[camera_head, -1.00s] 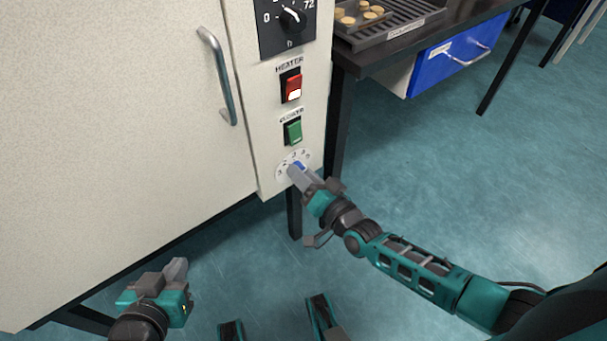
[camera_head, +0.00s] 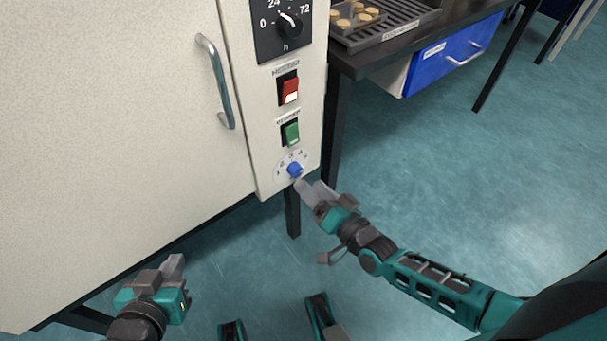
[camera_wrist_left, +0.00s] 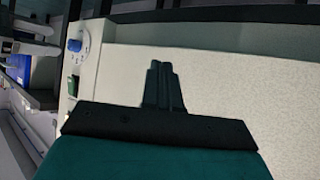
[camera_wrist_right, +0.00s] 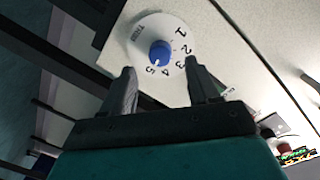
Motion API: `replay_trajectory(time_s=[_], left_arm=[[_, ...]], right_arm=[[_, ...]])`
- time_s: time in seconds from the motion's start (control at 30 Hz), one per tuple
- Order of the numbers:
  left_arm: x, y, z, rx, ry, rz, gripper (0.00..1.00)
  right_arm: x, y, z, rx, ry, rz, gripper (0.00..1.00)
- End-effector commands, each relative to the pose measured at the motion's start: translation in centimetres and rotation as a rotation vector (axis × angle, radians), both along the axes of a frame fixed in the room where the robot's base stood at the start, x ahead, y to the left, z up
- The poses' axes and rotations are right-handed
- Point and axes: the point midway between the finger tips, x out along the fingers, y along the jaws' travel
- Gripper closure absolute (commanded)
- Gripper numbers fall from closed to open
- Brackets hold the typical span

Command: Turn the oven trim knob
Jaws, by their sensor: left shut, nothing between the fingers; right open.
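The oven trim knob (camera_head: 295,170) is small and blue, on a white numbered dial (camera_head: 281,172) at the bottom of the oven's control panel. My right gripper (camera_head: 311,187) is open and empty, just below and to the right of the knob, apart from it. In the right wrist view the knob (camera_wrist_right: 160,53) lies ahead, beyond and between the spread fingertips (camera_wrist_right: 160,78); its white mark is near the 5. My left gripper (camera_head: 175,265) is shut and empty, low in front of the oven door. The knob also shows in the left wrist view (camera_wrist_left: 75,45).
Above the dial are a green switch (camera_head: 291,133), a red heater switch (camera_head: 289,91) and a black timer dial (camera_head: 288,27). The door handle (camera_head: 217,82) sticks out at left. A dark bench (camera_head: 375,63) with a blue drawer (camera_head: 455,56) stands right.

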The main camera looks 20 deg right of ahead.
Motion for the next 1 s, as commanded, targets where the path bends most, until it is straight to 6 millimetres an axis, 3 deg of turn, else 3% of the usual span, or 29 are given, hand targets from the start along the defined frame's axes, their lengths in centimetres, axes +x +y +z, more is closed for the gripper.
replay_trajectory(time_s=[0.2,0.4,1.0], left_arm=[[-0.2,0.4,0.4,0.006,0.004,0.007,1.00],[-0.5,0.6,0.3,0.012,0.013,0.006,1.00],[-0.6,0.7,0.3,0.017,0.013,0.003,1.00]], right_arm=[[-4.6,-1.7,0.4,-0.001,0.003,0.000,0.40],[-6.9,-2.4,0.5,0.000,0.002,0.000,0.40],[-7.4,-2.6,0.4,0.001,0.000,-0.001,0.40]])
